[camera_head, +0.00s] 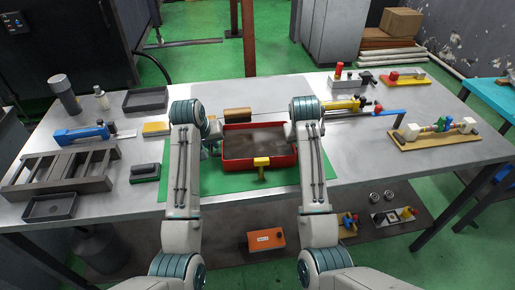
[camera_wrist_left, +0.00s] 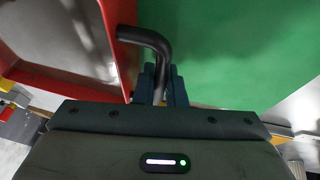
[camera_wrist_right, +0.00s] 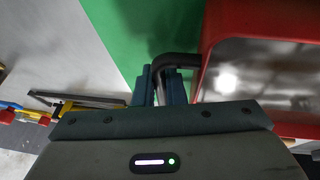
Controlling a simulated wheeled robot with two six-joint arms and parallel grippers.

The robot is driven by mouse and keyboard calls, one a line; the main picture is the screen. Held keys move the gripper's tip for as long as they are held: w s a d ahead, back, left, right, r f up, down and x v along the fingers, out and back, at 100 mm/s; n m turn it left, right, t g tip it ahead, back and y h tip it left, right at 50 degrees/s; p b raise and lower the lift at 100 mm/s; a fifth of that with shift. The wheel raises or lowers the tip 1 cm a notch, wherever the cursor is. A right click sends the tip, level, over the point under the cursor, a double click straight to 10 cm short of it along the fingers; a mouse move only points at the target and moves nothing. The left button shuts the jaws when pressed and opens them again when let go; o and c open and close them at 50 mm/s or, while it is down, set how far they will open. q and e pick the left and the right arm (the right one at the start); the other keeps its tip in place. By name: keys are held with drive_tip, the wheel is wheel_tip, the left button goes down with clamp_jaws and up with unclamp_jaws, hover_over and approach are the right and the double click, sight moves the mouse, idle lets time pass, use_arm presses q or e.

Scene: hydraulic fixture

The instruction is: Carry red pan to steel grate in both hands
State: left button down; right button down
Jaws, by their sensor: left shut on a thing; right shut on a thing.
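The red pan (camera_head: 235,164), a rectangular tray with a dark grey inside, is over the green mat (camera_head: 185,183) at the middle of the table; I cannot tell whether it touches the mat. My left gripper (camera_wrist_left: 160,85) is shut on the black bent handle (camera_wrist_left: 152,38) at the pan's left side. My right gripper (camera_wrist_right: 168,85) is shut on the black handle (camera_wrist_right: 178,60) at its right side. My wrists partly hide both handles in the head view. The steel grate (camera_head: 62,170), a dark slatted frame, lies at the table's left.
Between pan and grate lie a black block (camera_head: 145,172) and a yellow block (camera_head: 156,128). A blue tool (camera_head: 82,133) lies behind the grate and a small dark tray (camera_head: 50,207) before it. A yellow-handled piece (camera_head: 261,163) stands at the pan's front. Fixtures occupy the right side.

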use_arm(q)
drive_tip(key=shift+w+r, duration=0.1)
drive_tip(key=shift+r, duration=0.05)
use_arm(e)
drive_tip(key=shift+w+r, duration=0.1)
drive_tip(key=shift+r, duration=0.05)
idle(0.5)
